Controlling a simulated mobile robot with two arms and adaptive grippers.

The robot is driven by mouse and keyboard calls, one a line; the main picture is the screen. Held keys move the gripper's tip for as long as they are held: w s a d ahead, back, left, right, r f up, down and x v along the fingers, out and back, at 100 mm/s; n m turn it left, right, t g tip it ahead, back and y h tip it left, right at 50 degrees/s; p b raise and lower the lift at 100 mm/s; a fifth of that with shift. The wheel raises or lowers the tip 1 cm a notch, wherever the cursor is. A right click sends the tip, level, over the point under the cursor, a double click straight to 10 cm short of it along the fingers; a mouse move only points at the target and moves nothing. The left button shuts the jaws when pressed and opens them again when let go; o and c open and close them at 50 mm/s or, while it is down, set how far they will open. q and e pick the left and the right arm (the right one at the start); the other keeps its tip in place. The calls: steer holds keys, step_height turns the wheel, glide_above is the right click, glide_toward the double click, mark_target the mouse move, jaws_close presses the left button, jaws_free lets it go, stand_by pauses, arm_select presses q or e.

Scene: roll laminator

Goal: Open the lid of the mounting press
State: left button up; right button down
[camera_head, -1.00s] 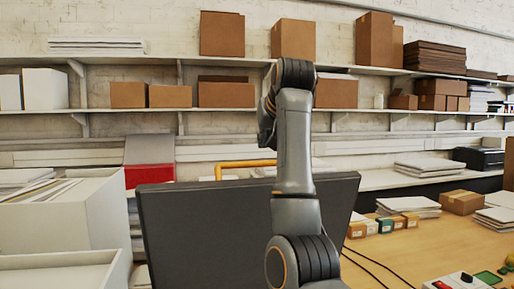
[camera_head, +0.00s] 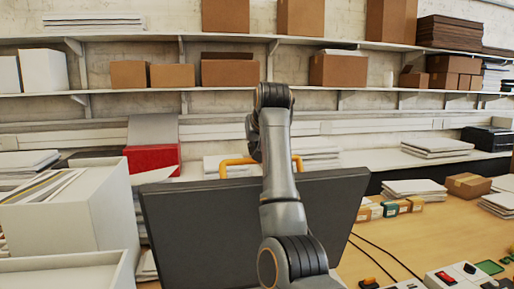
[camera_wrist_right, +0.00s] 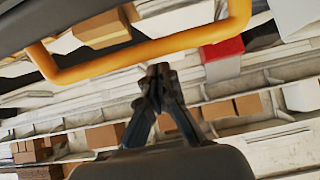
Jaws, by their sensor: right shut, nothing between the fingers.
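The mounting press's lid is a broad dark panel (camera_head: 200,225) in the middle of the head view, raised and tilted, its top edge against the shelves. A yellow-orange bar handle (camera_head: 224,163) stands above that edge. The handle also crosses the top of the right wrist view (camera_wrist_right: 150,51). My right arm rises in front of the lid and bends at the top. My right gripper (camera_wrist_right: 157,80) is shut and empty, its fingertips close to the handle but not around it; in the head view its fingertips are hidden. My left gripper is not in view.
A white bin with papers (camera_head: 60,215) stands left of the lid. A wooden table (camera_head: 450,225) on the right holds paper stacks, a brown box (camera_head: 467,186) and a control box with switches (camera_head: 455,276). Shelves with cartons line the back wall.

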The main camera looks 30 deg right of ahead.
mark_target(257, 176)
steer(key=s, duration=0.2)
steer(key=s+a+f+p, duration=0.1)
steer(key=shift+s+f, duration=0.15)
steer(key=shift+f, duration=0.05)
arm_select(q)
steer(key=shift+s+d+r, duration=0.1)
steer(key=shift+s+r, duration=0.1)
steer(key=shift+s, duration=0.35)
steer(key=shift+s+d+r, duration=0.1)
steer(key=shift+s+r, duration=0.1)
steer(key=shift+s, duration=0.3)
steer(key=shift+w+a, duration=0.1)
arm_select(e)
steer(key=shift+f, duration=0.1)
